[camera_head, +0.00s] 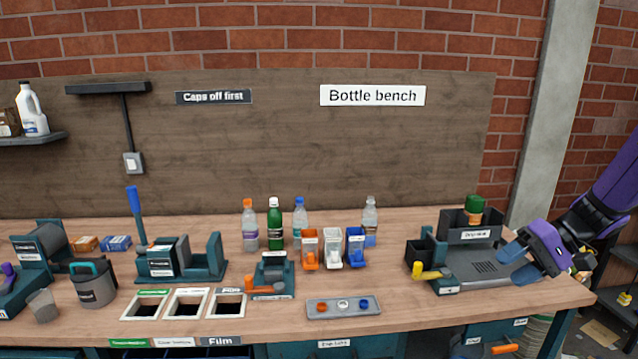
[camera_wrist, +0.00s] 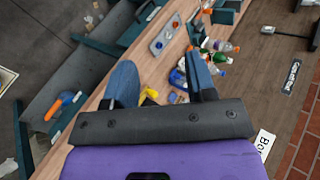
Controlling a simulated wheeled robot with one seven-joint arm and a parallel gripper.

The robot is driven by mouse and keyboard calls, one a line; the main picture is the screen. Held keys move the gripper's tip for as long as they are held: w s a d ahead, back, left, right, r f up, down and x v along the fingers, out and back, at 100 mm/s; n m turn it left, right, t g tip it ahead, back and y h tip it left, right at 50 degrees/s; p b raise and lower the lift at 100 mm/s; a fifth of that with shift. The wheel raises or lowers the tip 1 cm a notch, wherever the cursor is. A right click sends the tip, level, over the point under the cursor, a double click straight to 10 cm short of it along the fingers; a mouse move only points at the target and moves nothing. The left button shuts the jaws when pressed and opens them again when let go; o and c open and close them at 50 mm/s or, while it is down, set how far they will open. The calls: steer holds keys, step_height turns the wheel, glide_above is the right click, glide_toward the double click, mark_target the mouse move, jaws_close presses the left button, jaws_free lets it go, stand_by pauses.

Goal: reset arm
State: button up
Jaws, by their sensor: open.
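My gripper (camera_head: 516,263) is at the right end of the bench, above the grey drip tray station (camera_head: 470,268). Its two blue fingers are spread apart with nothing between them. In the wrist view the open fingers of my gripper (camera_wrist: 162,78) point across the bench, with the yellow handle (camera_wrist: 151,93) showing between them. My purple arm comes in from the right edge in the head view. The wooden bench (camera_head: 400,305) lies to the left of my gripper.
Several bottles, including a green one (camera_head: 274,224), stand at the back of the bench. Small orange, white and blue bins (camera_head: 333,250) stand before them. A grey cap tray (camera_head: 344,307) lies near the front edge. A concrete pillar (camera_head: 548,110) rises behind my arm.

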steer(key=s+a+r+n+t+h, duration=0.1)
steer(key=s+a+r+h, duration=0.3)
steer(key=s+r, duration=0.4)
steer(key=s+a+r+n+t+h, duration=0.1)
steer(key=s+a+r+t+h, duration=0.2)
steer(key=s, duration=0.9)
step_height(320, 180, up, 6)
steer(key=a+h, duration=0.1)
steer(key=h, duration=0.2)
steer(key=shift+s+a+f+t, duration=0.2)
steer(key=shift+s+a+t, duration=0.1)
